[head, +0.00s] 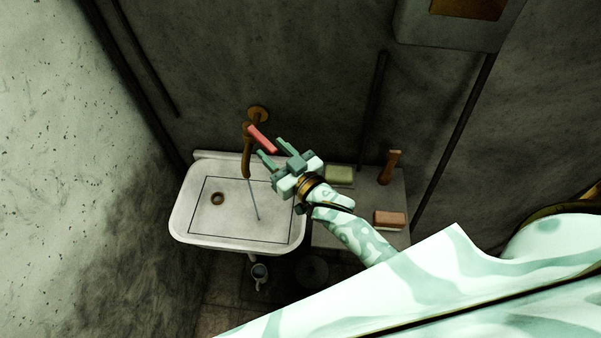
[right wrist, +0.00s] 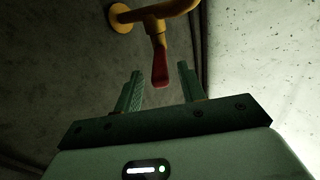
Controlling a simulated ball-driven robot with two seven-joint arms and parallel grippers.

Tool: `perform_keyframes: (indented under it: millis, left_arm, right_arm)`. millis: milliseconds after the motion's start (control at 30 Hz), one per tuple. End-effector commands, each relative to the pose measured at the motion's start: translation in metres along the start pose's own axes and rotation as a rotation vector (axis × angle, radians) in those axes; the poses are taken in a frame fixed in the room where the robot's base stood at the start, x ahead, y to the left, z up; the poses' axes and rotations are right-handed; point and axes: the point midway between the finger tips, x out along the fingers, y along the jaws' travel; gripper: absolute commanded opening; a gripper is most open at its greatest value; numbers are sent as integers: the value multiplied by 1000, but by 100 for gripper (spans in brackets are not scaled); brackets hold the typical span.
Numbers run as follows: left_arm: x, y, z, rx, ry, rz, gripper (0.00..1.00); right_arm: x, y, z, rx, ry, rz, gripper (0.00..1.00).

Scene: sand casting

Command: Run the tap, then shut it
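The brass tap (head: 247,158) comes out of the wall above the white sink (head: 183,215). Its red lever (head: 262,139) points down and right from the tap body. A thin pale stream of water (head: 254,200) runs from the spout into the basin. My right gripper (head: 271,149) is open and empty just in front of the lever's end. In the right wrist view the red lever (right wrist: 160,68) hangs from the brass pipe (right wrist: 158,12), in line with the gap between the open fingers of the gripper (right wrist: 160,80). Contact cannot be told. My left gripper is out of view.
A shelf (head: 375,205) right of the sink holds a greenish block (head: 340,175), an upright brown-handled item (head: 390,167) and a reddish block (head: 389,218). A grey box (head: 450,30) hangs upper right.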

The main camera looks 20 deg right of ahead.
Motion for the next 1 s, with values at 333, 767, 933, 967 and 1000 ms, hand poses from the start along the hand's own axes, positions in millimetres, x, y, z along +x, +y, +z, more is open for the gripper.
perform_keyframes:
  millis: [333, 767, 933, 967, 1000]
  left_arm:
    - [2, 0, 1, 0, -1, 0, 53]
    - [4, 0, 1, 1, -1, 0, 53]
    - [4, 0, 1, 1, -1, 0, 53]
    - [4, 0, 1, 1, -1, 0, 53]
    - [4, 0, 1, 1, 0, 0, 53]
  right_arm:
    - [-93, 0, 2, 1, -3, 0, 40]
    - [-123, 0, 0, 1, 1, 0, 40]
    - [-122, 0, 0, 1, 1, 0, 40]
    - [-122, 0, 0, 1, 1, 0, 40]
    - [-122, 0, 0, 1, 1, 0, 40]
